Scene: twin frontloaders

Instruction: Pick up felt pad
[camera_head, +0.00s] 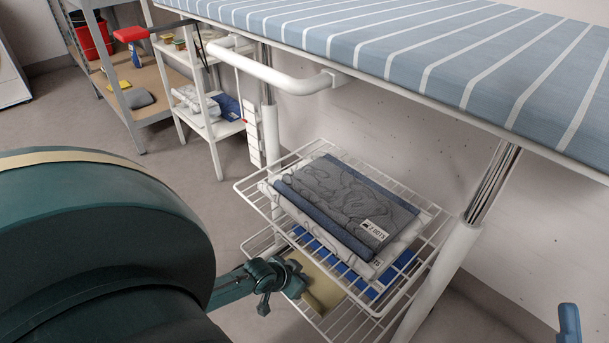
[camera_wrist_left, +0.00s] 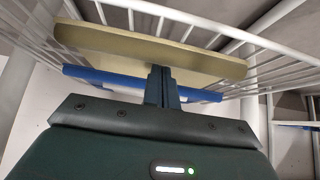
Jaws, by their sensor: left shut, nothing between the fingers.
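A flat tan pad (camera_head: 325,290), which looks like the felt pad, lies on the lower wire shelf (camera_head: 345,325) under the bench, with part of it hidden behind my left gripper and the upper shelf. In the left wrist view the tan pad (camera_wrist_left: 150,48) spans the top of the picture, with a thin blue sheet (camera_wrist_left: 85,75) beside it. My left gripper (camera_head: 292,281) is at the pad's left edge. Its fingers (camera_wrist_left: 162,88) are shut together and hold nothing; I cannot tell whether they touch the pad.
The upper wire shelf (camera_head: 258,190) holds folded grey and white cloths (camera_head: 345,205) close above. A white bench leg (camera_head: 440,270) stands to the right. A white side rack (camera_head: 213,130) stands behind left. Open floor (camera_head: 205,180) lies between.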

